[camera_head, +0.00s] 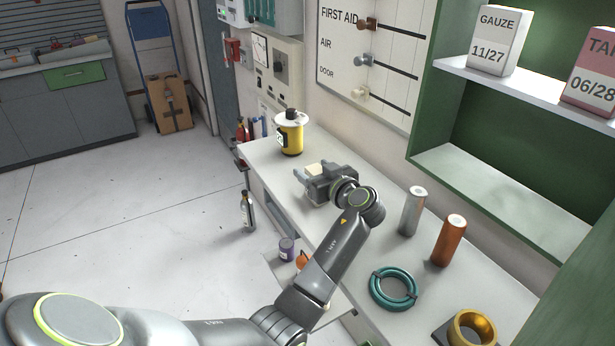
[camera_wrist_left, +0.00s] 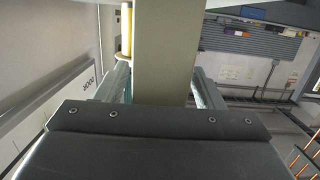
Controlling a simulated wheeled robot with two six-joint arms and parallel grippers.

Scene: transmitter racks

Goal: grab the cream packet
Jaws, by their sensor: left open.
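The cream packet (camera_head: 317,169) is a small pale block on the white counter, partly hidden by my left gripper (camera_head: 310,182). In the left wrist view the cream packet (camera_wrist_left: 165,60) is a tall beige face standing between the two fingers. My left gripper is open, with one finger on each side of the packet. I cannot tell whether either finger touches it. My right gripper is not in view.
A yellow canister (camera_head: 290,135) stands behind the gripper. A silver cylinder (camera_head: 412,212), a copper cylinder (camera_head: 449,241), a teal ring (camera_head: 374,291) and a gold ring (camera_head: 457,330) are to the right. A green shelf (camera_head: 500,191) stands at the back right.

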